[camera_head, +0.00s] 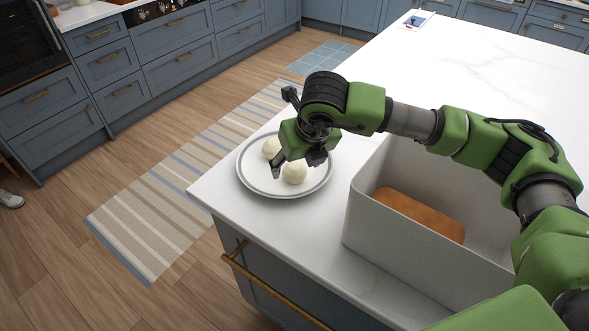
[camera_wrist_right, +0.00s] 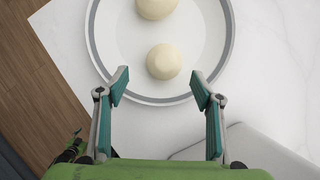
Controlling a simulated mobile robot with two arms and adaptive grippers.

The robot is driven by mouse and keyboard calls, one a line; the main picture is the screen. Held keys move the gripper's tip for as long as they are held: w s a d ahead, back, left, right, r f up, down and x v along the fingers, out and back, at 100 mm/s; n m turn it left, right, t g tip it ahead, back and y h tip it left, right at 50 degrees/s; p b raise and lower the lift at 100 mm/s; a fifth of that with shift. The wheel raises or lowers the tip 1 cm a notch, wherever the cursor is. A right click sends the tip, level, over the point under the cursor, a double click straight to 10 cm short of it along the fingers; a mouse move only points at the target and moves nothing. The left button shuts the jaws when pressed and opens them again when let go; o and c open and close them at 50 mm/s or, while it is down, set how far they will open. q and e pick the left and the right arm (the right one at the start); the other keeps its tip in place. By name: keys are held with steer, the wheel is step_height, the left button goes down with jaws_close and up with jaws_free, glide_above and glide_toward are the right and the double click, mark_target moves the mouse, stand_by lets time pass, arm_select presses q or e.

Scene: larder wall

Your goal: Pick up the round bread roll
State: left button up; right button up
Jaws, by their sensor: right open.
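Two pale round bread rolls lie apart on a white plate with a grey rim (camera_head: 245,180). The nearer roll (camera_head: 294,173) is toward the front of the plate, and the farther roll (camera_head: 271,148) is partly hidden by my gripper in the head view. My right gripper (camera_head: 297,167) is over the plate, open and empty. In the right wrist view, the nearer roll (camera_wrist_right: 164,62) lies just beyond and between the open fingertips (camera_wrist_right: 160,88). The farther roll (camera_wrist_right: 156,6) is cut off by the top edge. My left gripper is not in view.
A tall white bin (camera_head: 375,226) with a brown board-like item (camera_head: 420,212) inside stands right of the plate. The plate is near the corner of the white counter (camera_head: 470,70). The counter's far part is mostly clear. A striped rug (camera_head: 150,215) lies on the floor.

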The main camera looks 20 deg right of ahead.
mark_target(296, 168)
steer(key=shift+w+d+f+p, duration=0.1)
steer(key=shift+w+f+p, duration=0.15)
steer(key=shift+f+p, duration=0.1)
steer(key=x, duration=0.1)
steer(key=p+x, duration=0.1)
steer(key=x, duration=0.1)
steer(key=shift+w+d+f, duration=0.2)
steer(key=shift+w, duration=0.05)
steer(key=shift+w+f, duration=0.15)
steer(key=shift+f, duration=0.15)
steer(key=c, duration=1.2)
steer(key=shift+r, duration=0.1)
